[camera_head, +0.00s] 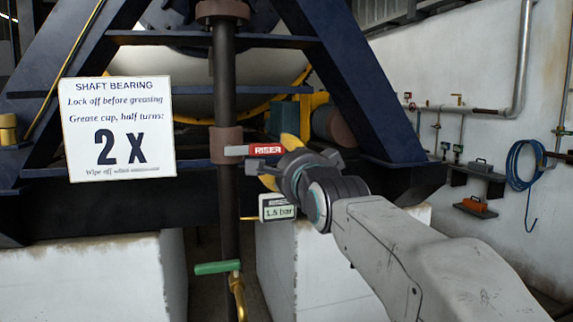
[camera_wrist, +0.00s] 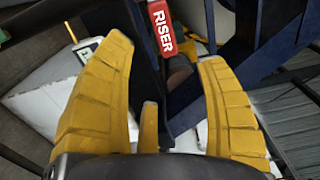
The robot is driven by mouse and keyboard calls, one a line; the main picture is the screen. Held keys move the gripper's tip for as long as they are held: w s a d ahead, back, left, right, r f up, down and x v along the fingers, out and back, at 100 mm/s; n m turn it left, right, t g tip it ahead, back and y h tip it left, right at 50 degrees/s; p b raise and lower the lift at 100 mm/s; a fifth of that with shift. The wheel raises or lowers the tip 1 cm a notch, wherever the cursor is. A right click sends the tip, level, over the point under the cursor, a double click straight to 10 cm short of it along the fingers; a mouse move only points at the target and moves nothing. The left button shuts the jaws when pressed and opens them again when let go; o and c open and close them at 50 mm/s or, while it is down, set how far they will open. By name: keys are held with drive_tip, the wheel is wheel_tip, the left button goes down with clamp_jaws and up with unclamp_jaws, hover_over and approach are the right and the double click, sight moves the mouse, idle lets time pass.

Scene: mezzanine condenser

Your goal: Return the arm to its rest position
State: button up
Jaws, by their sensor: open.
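My arm reaches in from the lower right in the head view, and my gripper (camera_head: 277,160) is near the red RISER tag (camera_head: 264,149). In the wrist view my gripper (camera_wrist: 165,85) shows its yellow fingers spread wide apart, with nothing held between them. The red RISER tag also shows in the wrist view (camera_wrist: 161,30), beyond the fingers at the top. Whether a finger touches the tag I cannot tell.
A dark vertical pipe (camera_head: 226,120) with a green-handled valve (camera_head: 217,267) stands left of my gripper. A 1.5 bar display (camera_head: 278,208) sits just below it. Blue frame beams (camera_head: 355,80) rise behind. A white sign (camera_head: 118,130) hangs left. White wall lies right.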

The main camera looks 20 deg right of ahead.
drive_tip(key=shift+s, duration=0.25)
